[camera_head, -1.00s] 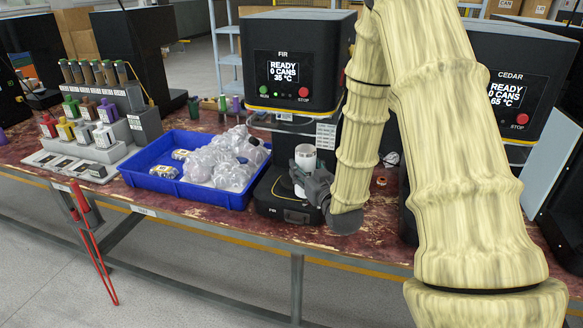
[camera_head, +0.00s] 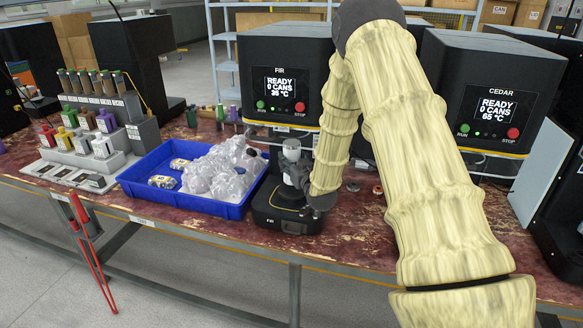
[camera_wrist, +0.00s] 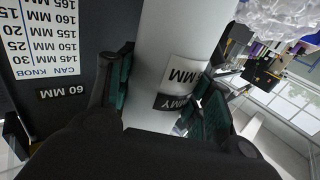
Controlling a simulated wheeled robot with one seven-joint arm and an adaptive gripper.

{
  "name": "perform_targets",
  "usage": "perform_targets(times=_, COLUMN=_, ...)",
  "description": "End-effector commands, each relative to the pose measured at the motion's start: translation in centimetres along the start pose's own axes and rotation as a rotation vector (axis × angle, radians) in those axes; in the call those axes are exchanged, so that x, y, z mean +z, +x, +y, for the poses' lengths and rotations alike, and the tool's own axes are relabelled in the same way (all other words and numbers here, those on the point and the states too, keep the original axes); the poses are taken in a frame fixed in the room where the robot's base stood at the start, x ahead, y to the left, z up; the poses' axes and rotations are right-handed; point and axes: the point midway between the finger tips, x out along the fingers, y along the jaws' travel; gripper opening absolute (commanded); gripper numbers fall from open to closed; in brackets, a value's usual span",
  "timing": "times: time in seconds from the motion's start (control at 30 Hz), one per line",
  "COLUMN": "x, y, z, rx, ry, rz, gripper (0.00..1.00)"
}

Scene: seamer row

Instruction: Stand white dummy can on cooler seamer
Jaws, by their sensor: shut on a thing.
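The white dummy can (camera_head: 291,151) is upright in front of the FIR seamer (camera_head: 282,85), over its black base (camera_head: 286,222). I cannot tell whether the can touches the base. In the wrist view the can (camera_wrist: 185,40) sits between both green-padded fingers of my gripper (camera_wrist: 160,98), its label partly readable as "MM" and "MMY". FIR reads READY, 0 CANS, 36 °C. The CEDAR seamer (camera_head: 492,95) reads READY, 0 CANS, 65 °C.
A blue tray (camera_head: 215,206) with clear wrapped bundles stands close left of FIR. A stepped rack of coloured blocks (camera_head: 100,140) is at the far left. A small orange-topped piece (camera_head: 377,190) lies between the seamers. A label chart (camera_wrist: 45,40) shows behind the can.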

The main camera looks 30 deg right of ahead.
Motion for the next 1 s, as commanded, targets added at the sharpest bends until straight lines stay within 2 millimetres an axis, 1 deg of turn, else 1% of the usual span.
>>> perform_targets(times=0.37, x=3.0, y=0.0, z=0.0, rx=0.000, ry=0.000, rz=-0.001, gripper=0.22)
perform_targets(times=0.8, x=3.7, y=0.0, z=0.0, rx=0.000, ry=0.000, rz=0.001, gripper=0.22)
perform_targets(times=0.83, x=3.6, y=0.0, z=0.0, rx=0.000, ry=0.000, rz=0.000, gripper=0.56)
perform_targets(times=0.9, x=3.6, y=0.0, z=0.0, rx=0.000, ry=0.000, rz=0.000, gripper=0.69)
perform_targets(times=0.93, x=3.6, y=0.0, z=0.0, rx=0.000, ry=0.000, rz=0.000, gripper=0.72)
perform_targets(times=1.0, x=3.6, y=0.0, z=0.0, rx=0.000, ry=0.000, rz=0.000, gripper=0.72)
